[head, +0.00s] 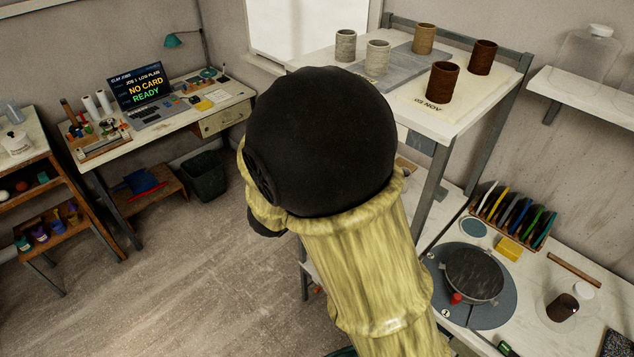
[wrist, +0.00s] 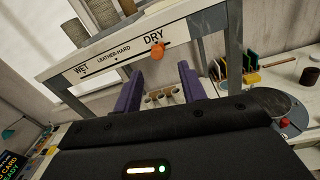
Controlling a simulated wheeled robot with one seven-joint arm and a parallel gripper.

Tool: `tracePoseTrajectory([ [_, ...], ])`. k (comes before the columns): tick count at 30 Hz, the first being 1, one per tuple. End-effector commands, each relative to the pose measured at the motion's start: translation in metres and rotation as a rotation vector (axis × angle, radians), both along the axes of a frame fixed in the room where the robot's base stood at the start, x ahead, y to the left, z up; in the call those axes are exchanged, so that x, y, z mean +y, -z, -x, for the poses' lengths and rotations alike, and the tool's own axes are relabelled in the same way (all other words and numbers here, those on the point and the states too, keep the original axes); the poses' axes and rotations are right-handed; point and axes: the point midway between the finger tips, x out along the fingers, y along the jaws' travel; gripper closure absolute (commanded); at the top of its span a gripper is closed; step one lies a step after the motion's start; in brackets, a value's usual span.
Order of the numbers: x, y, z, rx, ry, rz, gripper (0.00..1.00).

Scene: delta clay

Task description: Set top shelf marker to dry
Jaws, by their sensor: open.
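The top shelf's front edge (wrist: 110,62) shows in the wrist view, with a label strip reading WET, LEATHER-HARD and DRY from left to right. The orange marker knob (wrist: 157,50) sits on the strip just under the word DRY. My gripper (wrist: 160,70) is open, its two purple fingers apart with nothing between them. In the picture, the knob lies just above the gap between the fingertips, apart from both. In the head view my arm hides the gripper and the marker; the top shelf (head: 462,117) shows behind it.
Several clay cups stand on the top shelf, including a dark brown one (head: 443,81) near its front. A turntable (head: 474,274) and a rack of coloured tools (head: 513,215) are on the right bench. A laptop (head: 150,95) stands on the far desk.

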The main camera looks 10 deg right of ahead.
Motion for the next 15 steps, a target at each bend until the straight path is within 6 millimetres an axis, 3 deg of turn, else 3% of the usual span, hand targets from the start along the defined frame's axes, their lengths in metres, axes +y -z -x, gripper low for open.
tracePoseTrajectory([
  [9,0.052,0.003,0.041,0.001,-0.007,-0.001,0.59],
  [15,0.075,0.002,0.06,0.002,-0.004,0.0,0.59],
])
